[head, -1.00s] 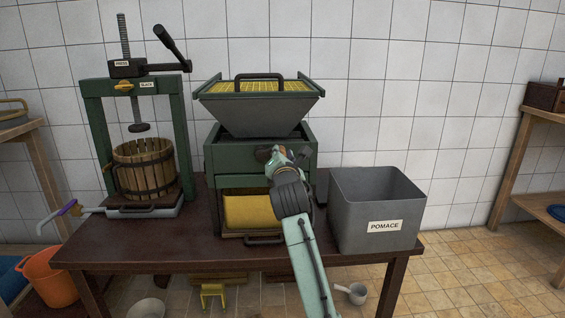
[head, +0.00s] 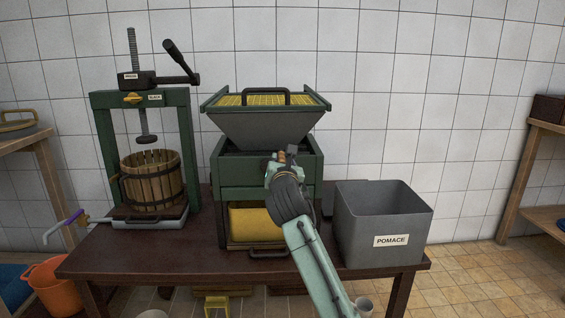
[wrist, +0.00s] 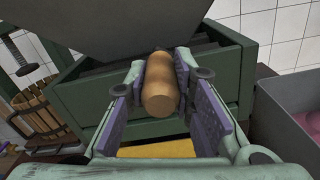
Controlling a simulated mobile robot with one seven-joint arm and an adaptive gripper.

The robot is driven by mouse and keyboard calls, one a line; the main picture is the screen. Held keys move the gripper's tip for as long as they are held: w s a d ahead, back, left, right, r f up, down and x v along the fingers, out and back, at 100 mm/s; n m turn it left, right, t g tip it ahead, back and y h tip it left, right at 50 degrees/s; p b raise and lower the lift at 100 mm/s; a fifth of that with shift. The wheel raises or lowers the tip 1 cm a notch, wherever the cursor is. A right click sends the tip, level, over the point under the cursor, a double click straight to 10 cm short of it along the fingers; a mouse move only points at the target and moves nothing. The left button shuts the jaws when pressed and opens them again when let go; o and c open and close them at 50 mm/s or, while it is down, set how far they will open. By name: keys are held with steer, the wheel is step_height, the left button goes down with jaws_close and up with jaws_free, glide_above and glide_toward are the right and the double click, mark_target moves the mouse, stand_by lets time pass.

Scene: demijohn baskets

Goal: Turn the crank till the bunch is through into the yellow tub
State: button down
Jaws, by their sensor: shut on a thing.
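The green crusher (head: 235,172) stands mid-table, with a grey hopper (head: 262,126) under a yellow grid (head: 262,99). The yellow tub (head: 250,223) sits in its lower opening, and a strip of yellow shows in the wrist view (wrist: 155,150). My gripper (head: 281,168) is in front of the crusher's face. In the wrist view it is shut on the crank's wooden handle (wrist: 160,88), one finger on each side. A dark part of the crank (head: 291,151) shows just above my gripper in the head view. No bunch is visible.
The grey pomace bin (head: 380,240) stands close to the right of my arm. A basket press (head: 152,182) stands at the left. The table front (head: 170,258) is mostly clear. An orange bucket (head: 50,285) is on the floor at left.

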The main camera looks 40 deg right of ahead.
steer(key=shift+r, duration=0.15)
steer(key=c, duration=1.4)
jaws_free()
steer(key=shift+o, duration=0.2)
steer(key=v, duration=1.2)
